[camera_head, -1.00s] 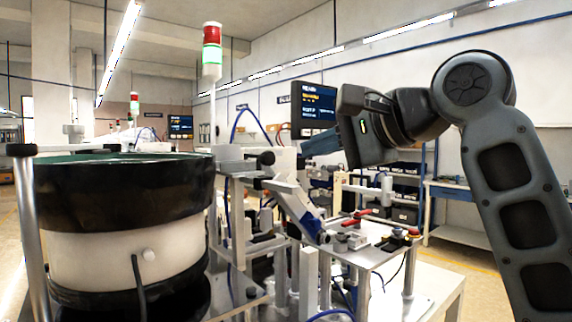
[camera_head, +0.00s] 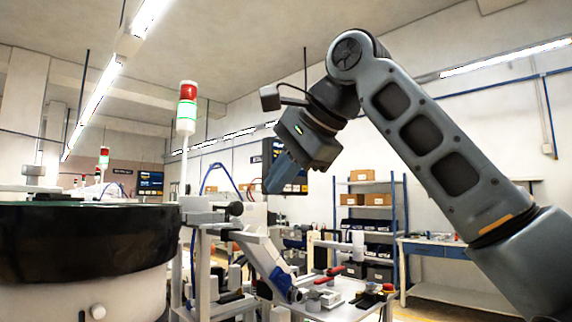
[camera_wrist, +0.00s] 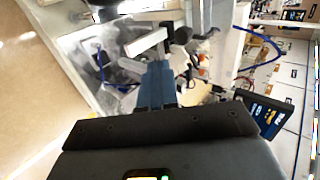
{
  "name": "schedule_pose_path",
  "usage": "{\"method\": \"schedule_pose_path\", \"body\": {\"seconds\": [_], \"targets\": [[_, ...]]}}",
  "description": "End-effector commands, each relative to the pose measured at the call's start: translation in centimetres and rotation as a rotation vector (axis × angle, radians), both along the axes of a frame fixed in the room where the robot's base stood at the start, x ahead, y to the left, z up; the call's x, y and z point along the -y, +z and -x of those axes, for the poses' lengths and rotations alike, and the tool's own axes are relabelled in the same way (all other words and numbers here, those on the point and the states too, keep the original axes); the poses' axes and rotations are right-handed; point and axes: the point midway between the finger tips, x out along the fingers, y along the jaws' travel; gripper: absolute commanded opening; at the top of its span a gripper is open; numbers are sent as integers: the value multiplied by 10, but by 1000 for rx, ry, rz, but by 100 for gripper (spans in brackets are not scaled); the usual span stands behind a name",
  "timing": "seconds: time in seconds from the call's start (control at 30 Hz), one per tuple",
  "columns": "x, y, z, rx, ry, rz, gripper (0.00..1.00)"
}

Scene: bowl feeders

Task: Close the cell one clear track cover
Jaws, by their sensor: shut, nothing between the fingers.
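My gripper (camera_head: 279,174) is in the air above the track machine (camera_head: 262,258) of the feeder cell, pointing down and a little left. Its blue-grey fingers (camera_wrist: 158,86) are together and empty in the wrist view, with the machine below and beyond them. I cannot pick out the clear track cover for certain in either view, nor tell whether it is open or shut. The gripper appears apart from the machine.
A large black-rimmed bowl feeder (camera_head: 85,240) stands at the left. A small table (camera_head: 345,312) with red-handled clamps stands right of the track. A shelf rack (camera_head: 370,215) is at the back.

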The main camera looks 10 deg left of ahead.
Motion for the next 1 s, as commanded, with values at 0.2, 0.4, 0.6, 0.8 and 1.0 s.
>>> {"method": "schedule_pose_path", "body": {"seconds": [0.2, 0.4, 0.6, 0.8, 1.0], "targets": [[-26, -30, -20, -2, 1, 1, 0], [-48, -32, -37, 1, 1, 0, 0], [-60, -34, -46, 0, 2, -1, 0], [-62, -35, -47, 1, 3, -1, 0], [-62, -34, -47, 0, 2, -1, 0]]}}
